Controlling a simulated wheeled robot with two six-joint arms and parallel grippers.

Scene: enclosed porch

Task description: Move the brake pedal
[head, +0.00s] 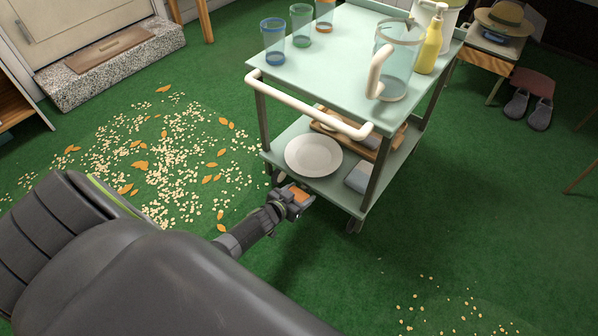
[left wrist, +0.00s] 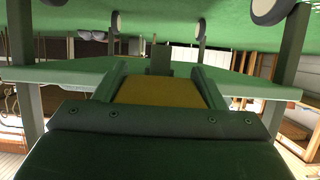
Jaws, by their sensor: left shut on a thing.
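The brake pedal (left wrist: 158,58) shows in the left wrist view as a small dark tab at the edge of the trolley's lower shelf. My left gripper (left wrist: 157,76) is shut on it, with one finger on each side. In the head view my left gripper (head: 303,196) is low beside the near left corner of the pale green trolley (head: 335,65), just under the lower shelf edge. The pedal cannot be made out there, behind the gripper. My right gripper is in neither view.
The trolley's top holds several glasses, a clear pitcher (head: 397,70) and a yellow bottle (head: 430,45). A white handle (head: 310,105) juts over the near side. A plate (head: 313,155) sits on the lower shelf. Pale bits and orange leaves (head: 140,165) litter the green floor at left.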

